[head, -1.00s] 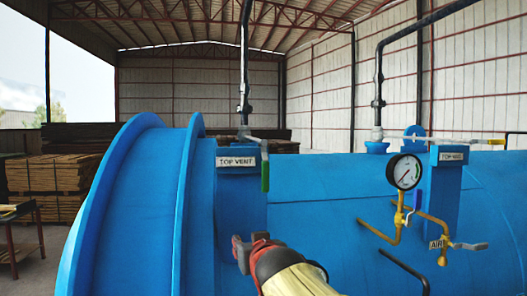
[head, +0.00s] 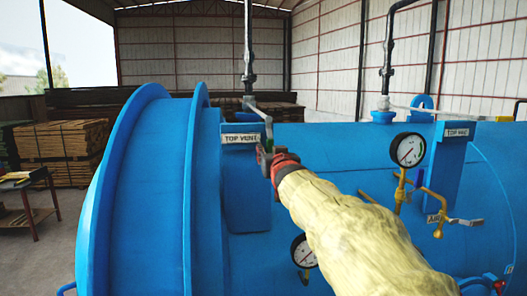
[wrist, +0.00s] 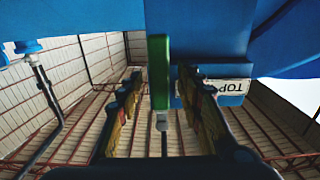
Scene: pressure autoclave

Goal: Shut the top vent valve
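The top vent valve (head: 250,104) sits on the pipe above the blue vessel, behind the "TOP VENT" plate (head: 240,139). Its metal lever (head: 266,118) bends down in front, and my gripper mostly hides its lower end in the head view. In the wrist view, the green lever grip (wrist: 159,70) stands between the two fingers of my gripper (wrist: 160,92), with visible gaps on both sides. My gripper also shows in the head view (head: 265,160), just right of and below the plate. It is open and holds nothing.
The blue vessel (head: 150,190) fills the middle. To the right are a pressure gauge (head: 407,150), brass piping and a "TOP VAC" plate (head: 458,132). A lower gauge (head: 303,251) is partly behind my arm. Wood stacks (head: 62,145) and a small table (head: 25,180) stand at left.

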